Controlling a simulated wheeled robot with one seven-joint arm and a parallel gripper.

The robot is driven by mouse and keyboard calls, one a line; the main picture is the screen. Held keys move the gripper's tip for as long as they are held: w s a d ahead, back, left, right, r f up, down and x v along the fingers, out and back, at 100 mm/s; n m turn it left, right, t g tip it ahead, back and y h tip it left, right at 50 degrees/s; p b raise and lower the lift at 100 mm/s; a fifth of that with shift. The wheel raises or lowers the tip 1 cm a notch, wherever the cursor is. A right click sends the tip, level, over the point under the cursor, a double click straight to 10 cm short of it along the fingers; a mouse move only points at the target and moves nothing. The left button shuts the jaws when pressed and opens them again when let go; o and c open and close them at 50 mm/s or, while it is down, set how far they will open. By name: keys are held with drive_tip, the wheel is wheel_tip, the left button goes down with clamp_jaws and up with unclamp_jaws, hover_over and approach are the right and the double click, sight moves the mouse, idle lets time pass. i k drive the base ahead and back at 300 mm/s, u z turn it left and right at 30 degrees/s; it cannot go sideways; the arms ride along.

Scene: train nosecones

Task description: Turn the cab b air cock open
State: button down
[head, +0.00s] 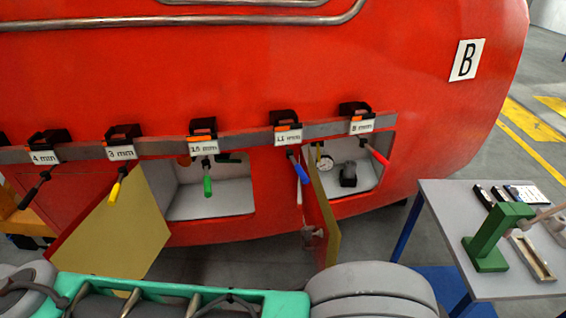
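The red nosecone marked with a "B" sign (467,60) fills most of the head view. Its right-hand compartment (345,203) is open and holds a round white gauge (325,163) and a dark fitting (348,175). A small brass-coloured piece stands just above the gauge, partly hidden. The left-hand compartment (215,205) is also open, with a small orange-red part and a dark part near its top, partly covered by a hanging tool. I cannot tell which part is the air cock or how its handle is turned. My gripper is not visible.
Open doors (125,233) and (322,215) stick out towards me. Several coloured-handled tools hang from a grey rail (240,140) across the compartment tops. A table (440,205) at right carries a green stand (494,238).

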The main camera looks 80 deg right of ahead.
sight(317, 144)
drive_tip(key=k, duration=1.65)
drive_tip(key=z, duration=1.55)
drive_tip(key=i, duration=1)
